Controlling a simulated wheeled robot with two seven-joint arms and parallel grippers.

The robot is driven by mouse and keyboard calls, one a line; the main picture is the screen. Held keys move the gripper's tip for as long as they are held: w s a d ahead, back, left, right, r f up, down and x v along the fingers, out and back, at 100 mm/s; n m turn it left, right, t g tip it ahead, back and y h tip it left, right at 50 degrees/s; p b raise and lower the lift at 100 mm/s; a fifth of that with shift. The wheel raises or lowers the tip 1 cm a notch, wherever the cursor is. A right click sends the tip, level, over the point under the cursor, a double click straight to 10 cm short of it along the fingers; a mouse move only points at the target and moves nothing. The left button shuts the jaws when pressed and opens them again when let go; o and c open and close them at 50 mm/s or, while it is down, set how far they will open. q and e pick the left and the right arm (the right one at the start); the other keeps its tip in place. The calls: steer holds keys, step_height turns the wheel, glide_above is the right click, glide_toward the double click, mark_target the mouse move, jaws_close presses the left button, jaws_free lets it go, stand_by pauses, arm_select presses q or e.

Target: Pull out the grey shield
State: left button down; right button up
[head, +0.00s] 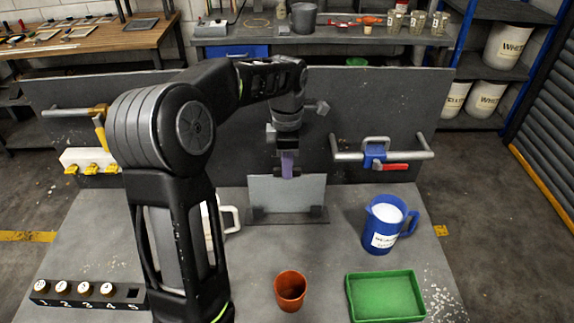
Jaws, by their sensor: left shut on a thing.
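The grey shield (262,194) is a flat light-grey panel standing upright in a dark base (288,217) at the middle of the table. My left gripper (287,174) reaches down from above and is shut on the shield at the middle of its top edge. The shield's lower edge meets the base, and I cannot tell how deep it sits. My right gripper is not in view.
A blue jug (385,222) of white material stands right of the shield. An orange cup (290,288) and a green tray (385,296) are in front. A numbered rack (85,294) lies front left. A dark upright panel (372,105) with pipes stands behind.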

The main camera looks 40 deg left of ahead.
arm_select(q)
steer(key=shift+r+p, duration=0.75)
steer(key=shift+r, duration=2.25)
